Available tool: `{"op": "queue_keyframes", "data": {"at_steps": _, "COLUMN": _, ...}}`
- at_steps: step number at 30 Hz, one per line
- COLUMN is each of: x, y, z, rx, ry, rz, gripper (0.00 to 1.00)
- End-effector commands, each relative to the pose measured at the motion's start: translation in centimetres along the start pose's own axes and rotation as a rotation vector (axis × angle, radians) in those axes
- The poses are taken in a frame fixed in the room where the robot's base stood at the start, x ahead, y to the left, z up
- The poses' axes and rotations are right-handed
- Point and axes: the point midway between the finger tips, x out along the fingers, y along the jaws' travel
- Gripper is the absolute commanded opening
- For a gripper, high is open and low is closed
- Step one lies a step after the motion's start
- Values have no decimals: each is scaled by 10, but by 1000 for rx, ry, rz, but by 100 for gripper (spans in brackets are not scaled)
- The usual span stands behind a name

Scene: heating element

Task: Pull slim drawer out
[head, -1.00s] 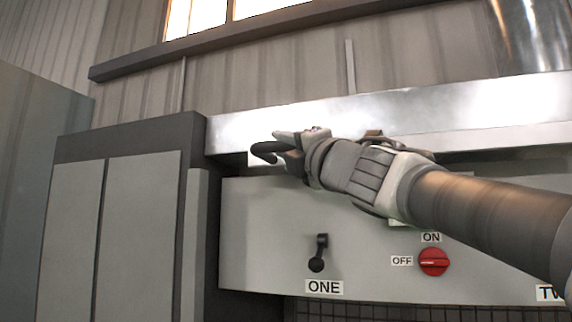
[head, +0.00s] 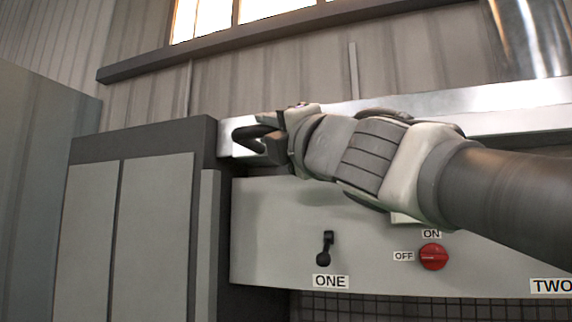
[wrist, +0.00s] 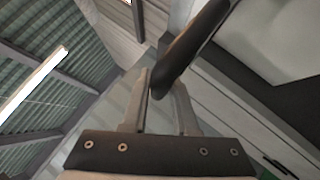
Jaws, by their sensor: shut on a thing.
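My gripper (head: 272,143) is in front of the silver strip, near the cabinet's upper right corner. It is shut on a dark curved handle (head: 246,133). In the wrist view the handle (wrist: 190,48) runs slanting between the two finger tips (wrist: 163,84). A slim grey upright panel (head: 208,245), perhaps the slim drawer's front, stands at the right edge of the dark cabinet (head: 150,139). I see no clear link between it and the handle, and no clear gap around it.
The grey control panel (head: 275,240) stands right of the cabinet, with a black lever (head: 325,248) above the label ONE and a red knob (head: 433,256). My arm crosses in front of its upper part. Two wide grey doors lie left of the slim panel.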

Motion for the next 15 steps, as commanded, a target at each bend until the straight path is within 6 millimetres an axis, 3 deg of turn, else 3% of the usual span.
{"op": "queue_keyframes", "data": {"at_steps": 15, "x": -10, "y": 8, "z": -10, "rx": 0, "ry": -1, "rz": -3, "gripper": 0}}
